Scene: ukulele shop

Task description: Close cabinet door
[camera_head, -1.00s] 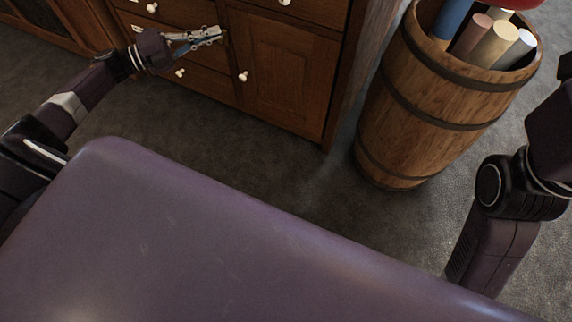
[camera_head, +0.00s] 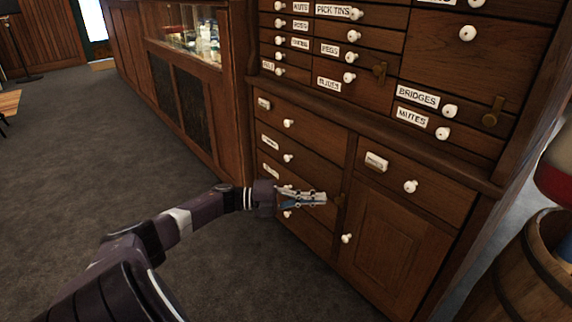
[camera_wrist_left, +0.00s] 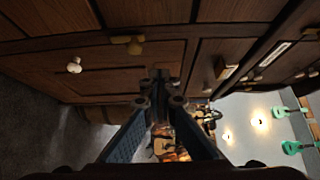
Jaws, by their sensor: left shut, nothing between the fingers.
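The cabinet door (camera_head: 392,250) is a brown wooden panel with a white knob (camera_head: 347,238) at its left side, low in the cabinet. It sits flush with the cabinet front and looks shut. In the left wrist view the door (camera_wrist_left: 115,75) fills the upper left, with its white knob (camera_wrist_left: 74,66). My left gripper (camera_head: 322,199) is shut and empty, close to the frame at the door's upper left; I cannot tell whether it touches. It also shows in the left wrist view (camera_wrist_left: 160,80). My right gripper is not in view.
Labelled drawers with white knobs, such as the Mutes drawer (camera_head: 470,135), fill the upper cabinet. A wooden barrel (camera_head: 510,265) stands close on the right. A glass display case (camera_head: 190,40) stands behind on the left. The grey floor (camera_head: 80,150) at left is clear.

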